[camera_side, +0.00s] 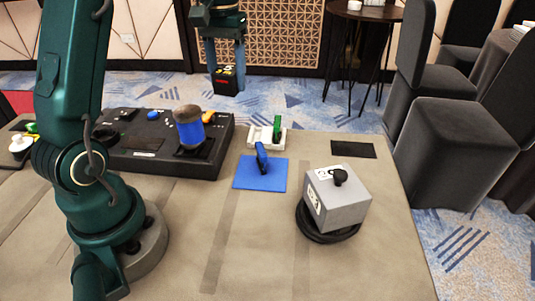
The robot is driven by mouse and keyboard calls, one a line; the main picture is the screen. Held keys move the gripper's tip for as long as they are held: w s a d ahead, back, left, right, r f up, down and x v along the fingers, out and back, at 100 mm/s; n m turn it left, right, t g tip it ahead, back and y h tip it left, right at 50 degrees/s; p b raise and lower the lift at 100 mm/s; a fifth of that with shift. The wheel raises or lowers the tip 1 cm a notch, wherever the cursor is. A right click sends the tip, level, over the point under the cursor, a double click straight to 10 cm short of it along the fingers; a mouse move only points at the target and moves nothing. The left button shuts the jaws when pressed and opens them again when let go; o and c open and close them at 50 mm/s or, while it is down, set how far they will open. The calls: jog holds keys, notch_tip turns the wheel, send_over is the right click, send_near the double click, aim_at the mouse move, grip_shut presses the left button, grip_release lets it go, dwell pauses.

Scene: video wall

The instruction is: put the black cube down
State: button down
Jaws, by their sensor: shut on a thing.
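The black cube (229,86) has red and yellow markings on its upper part. My gripper (227,66) is shut on it, with one finger on each side. The cube hangs in the air, seen against the carpet and lattice panel behind the table (262,262). Its underside touches nothing that I can see. Its exact height and the spot beneath it cannot be told from this one view.
A black console (128,158) carries a brown-and-blue cylinder (189,128). A white tray (260,142) holds a green piece. A blue mat (247,181) bears a blue piece (262,158). A grey box (340,203) with a black knob stands right, near a flat black rectangle (353,149). The front middle is clear.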

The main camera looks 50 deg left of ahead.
jog(key=s+a+f+n, duration=0.2)
jog(key=a, duration=0.5)
jog(key=shift+n, duration=0.3)
jog(key=w+d+f, duration=0.4)
jog(key=w+d, duration=0.1)
jog(key=w+d+f, duration=0.2)
jog(key=w, duration=0.1)
jog(key=shift+w+d+f, duration=0.2)
jog(key=shift+d+f, duration=0.1)
jog(key=shift+f, duration=2)
jog(key=shift+f, duration=0.6)
jog(key=shift+c, duration=2.2)
grip_release()
